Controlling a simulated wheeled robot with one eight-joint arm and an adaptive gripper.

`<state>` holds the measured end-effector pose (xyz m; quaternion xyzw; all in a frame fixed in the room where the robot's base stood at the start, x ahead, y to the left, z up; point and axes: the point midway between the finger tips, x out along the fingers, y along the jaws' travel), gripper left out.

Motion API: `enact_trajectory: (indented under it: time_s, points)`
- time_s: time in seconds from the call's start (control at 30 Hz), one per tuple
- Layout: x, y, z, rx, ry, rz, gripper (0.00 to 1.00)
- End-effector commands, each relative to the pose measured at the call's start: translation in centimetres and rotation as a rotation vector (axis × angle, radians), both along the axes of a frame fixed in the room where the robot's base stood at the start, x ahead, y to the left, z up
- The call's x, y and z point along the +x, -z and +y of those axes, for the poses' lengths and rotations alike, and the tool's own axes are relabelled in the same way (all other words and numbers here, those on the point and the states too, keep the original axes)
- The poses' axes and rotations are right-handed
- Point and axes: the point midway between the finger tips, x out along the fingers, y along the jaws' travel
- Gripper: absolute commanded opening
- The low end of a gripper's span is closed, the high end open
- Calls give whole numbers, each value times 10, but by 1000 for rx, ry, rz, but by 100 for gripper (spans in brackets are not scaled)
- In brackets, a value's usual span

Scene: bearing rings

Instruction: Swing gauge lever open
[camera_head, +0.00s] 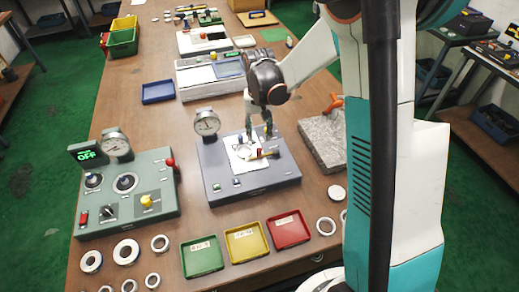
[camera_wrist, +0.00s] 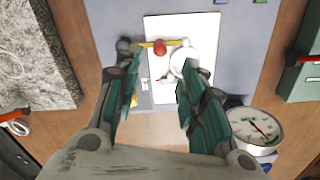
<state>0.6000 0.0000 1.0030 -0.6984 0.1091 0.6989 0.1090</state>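The gauge fixture is a blue-grey box (camera_head: 214,186) on the table, with a round dial gauge (camera_head: 207,122) at its back left. The dial also shows in the wrist view (camera_wrist: 254,127). A white plate (camera_head: 237,163) lies on the box. The lever, a yellow bar (camera_wrist: 146,44) with a red knob (camera_wrist: 160,47), lies across the plate; it also shows in the head view (camera_head: 271,154). A pale round part (camera_wrist: 203,48) is beside it, partly hidden by a finger. My gripper (camera_head: 259,137) is open above the plate, its fingertips apart on either side of the knob in the wrist view (camera_wrist: 156,62). Contact cannot be told.
A grey stone slab (camera_head: 325,142) stands right of the fixture. A green-grey control box (camera_head: 125,207) with an "OFF" display is at left. Green (camera_head: 202,257), yellow (camera_head: 246,242) and red (camera_head: 288,229) trays lie in front, with several loose rings around.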

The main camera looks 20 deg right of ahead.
Motion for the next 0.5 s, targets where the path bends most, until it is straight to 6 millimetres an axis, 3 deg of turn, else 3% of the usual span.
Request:
enact_trajectory:
  time_s: [0.2, 0.5]
  points:
    - [0, 47, 0, 0, 0, 0, 37]
    - [0, 89, 0, 0, 0, -1, 37]
